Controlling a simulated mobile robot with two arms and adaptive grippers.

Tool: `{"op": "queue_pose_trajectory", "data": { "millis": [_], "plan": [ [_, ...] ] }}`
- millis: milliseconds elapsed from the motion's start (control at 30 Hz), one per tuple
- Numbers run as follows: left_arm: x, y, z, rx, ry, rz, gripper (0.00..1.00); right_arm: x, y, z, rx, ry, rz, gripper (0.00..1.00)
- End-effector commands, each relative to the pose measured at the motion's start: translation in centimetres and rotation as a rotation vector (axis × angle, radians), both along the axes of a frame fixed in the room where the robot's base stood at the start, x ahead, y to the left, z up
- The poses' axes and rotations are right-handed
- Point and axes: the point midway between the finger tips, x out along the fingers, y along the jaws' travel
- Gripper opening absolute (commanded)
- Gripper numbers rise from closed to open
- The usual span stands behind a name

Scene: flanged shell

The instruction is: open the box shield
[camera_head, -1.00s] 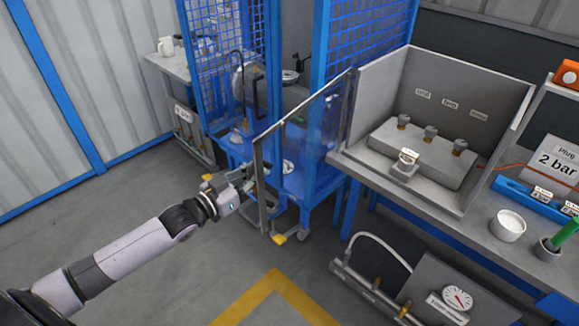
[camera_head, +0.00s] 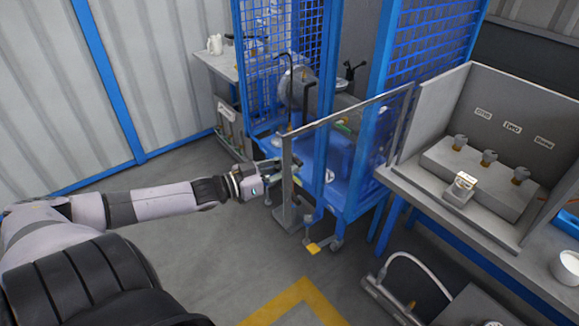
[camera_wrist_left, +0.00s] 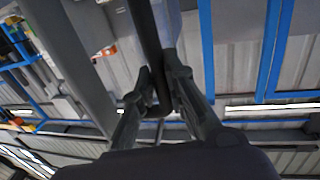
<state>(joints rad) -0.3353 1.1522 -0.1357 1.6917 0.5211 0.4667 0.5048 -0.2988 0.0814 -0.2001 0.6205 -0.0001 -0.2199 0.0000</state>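The box shield (camera_head: 350,128) is a clear panel in a grey frame on the front of the blue cage. It stands at an angle, its near upright edge (camera_head: 288,180) out to the left over the floor. My left gripper (camera_head: 272,170) is at that near edge. In the left wrist view, the two fingers of my left gripper (camera_wrist_left: 157,85) lie close on either side of a dark bar (camera_wrist_left: 149,38), apparently the shield's handle, and look shut on it. The bar's far side is hidden. My right gripper is not in view.
The blue mesh cage (camera_head: 400,45) holds machinery behind the shield. A grey bench fixture (camera_head: 455,170) with several knobs stands close to the right. A side table (camera_head: 222,65) with a white jug is at the back left. The floor (camera_head: 190,280) in front is mostly clear.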

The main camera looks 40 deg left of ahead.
Motion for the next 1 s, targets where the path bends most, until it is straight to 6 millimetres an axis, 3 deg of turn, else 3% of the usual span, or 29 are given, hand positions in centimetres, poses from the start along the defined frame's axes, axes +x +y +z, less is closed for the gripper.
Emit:
{"op": "queue_pose_trajectory", "data": {
  "millis": [300, 667, 1000],
  "plan": [
    [0.0, 0.0, 0.1, 0.001, -0.001, 0.000, 0.33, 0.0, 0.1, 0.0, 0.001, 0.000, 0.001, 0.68],
    [-0.2, 0.1, 0.0, 0.001, 0.001, 0.001, 0.33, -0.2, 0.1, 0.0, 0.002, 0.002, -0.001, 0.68],
    [-3.3, 1.4, -0.3, 0.001, 0.006, 0.000, 0.33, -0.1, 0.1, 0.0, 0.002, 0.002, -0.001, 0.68]
  ]
}}
